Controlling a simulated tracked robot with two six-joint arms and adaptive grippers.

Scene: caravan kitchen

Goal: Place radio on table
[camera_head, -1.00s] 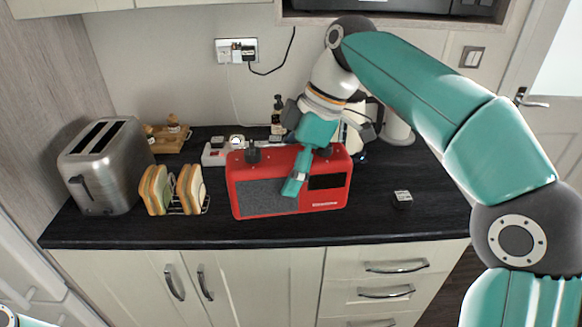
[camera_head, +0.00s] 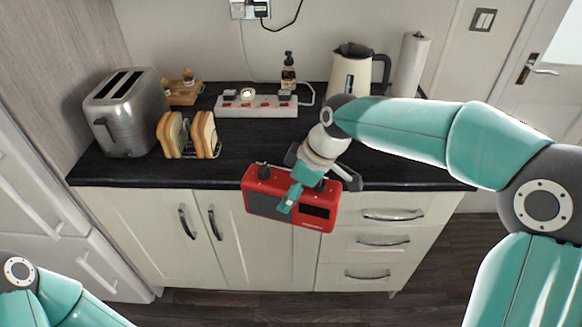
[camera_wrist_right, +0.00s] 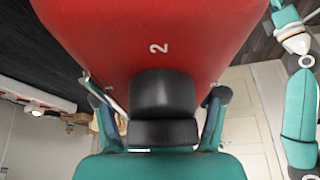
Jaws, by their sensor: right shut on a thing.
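The red radio (camera_head: 318,216) has a grey speaker front and a dark display. In the head view it is in front of the counter's front edge, before the cupboard and drawer fronts. My right gripper (camera_head: 298,190) is shut on the radio from above. In the right wrist view the radio's red body (camera_wrist_right: 150,35) fills the top, with a black part between my right fingers (camera_wrist_right: 163,120). My left arm shows at the lower left of the head view, but its gripper is out of the picture. No table is clearly visible.
The black counter (camera_head: 240,160) carries a toaster (camera_head: 127,112), a toast rack with bread (camera_head: 190,136), a power strip (camera_head: 255,104), a bottle (camera_head: 288,72), a kettle (camera_head: 355,75) and a paper roll (camera_head: 410,65). Dark wooden floor (camera_head: 230,305) lies below.

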